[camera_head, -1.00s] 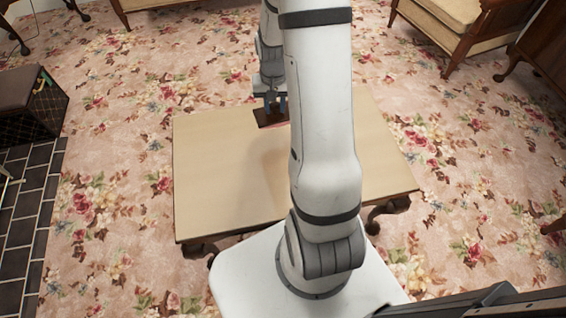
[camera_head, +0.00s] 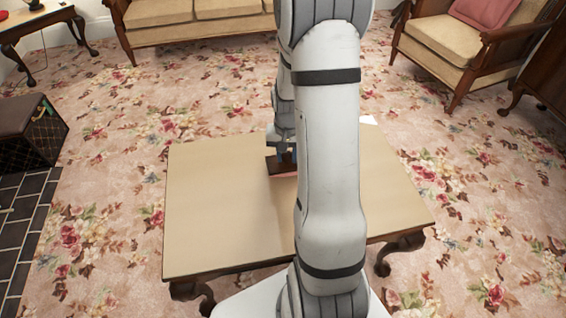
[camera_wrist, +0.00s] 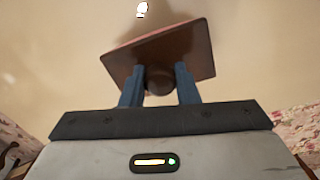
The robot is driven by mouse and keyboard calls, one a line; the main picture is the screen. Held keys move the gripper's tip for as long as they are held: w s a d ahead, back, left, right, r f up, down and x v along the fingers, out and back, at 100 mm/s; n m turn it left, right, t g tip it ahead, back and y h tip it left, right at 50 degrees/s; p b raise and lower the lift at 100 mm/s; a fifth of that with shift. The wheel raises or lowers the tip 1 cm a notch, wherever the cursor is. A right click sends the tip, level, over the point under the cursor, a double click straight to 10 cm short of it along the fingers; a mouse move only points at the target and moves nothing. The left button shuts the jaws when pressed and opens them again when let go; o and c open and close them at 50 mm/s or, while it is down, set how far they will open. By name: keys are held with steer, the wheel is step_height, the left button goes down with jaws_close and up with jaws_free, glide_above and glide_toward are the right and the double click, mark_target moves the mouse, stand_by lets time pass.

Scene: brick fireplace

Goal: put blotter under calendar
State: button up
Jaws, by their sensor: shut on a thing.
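My gripper (camera_wrist: 160,88) is shut on the blotter (camera_wrist: 190,45), a dark brown plate with a round knob between the blue fingers. In the head view the blotter (camera_head: 277,165) shows left of my arm, over the far part of the tabletop, with a reddish patch below it. I cannot tell whether it touches the table. A small white thing (camera_head: 368,120) shows right of my arm at the table's far right corner; I cannot tell whether it is the calendar. Nothing else looks like a calendar; my arm hides part of the table.
The wooden table (camera_head: 215,220) is bare on its left and front. A sofa (camera_head: 200,22) stands behind, an armchair (camera_head: 450,45) at back right, a side table (camera_head: 35,25) at back left.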

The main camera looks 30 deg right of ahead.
steer(key=shift+f, duration=0.9)
steer(key=shift+f, duration=0.1)
steer(key=o, duration=1.1)
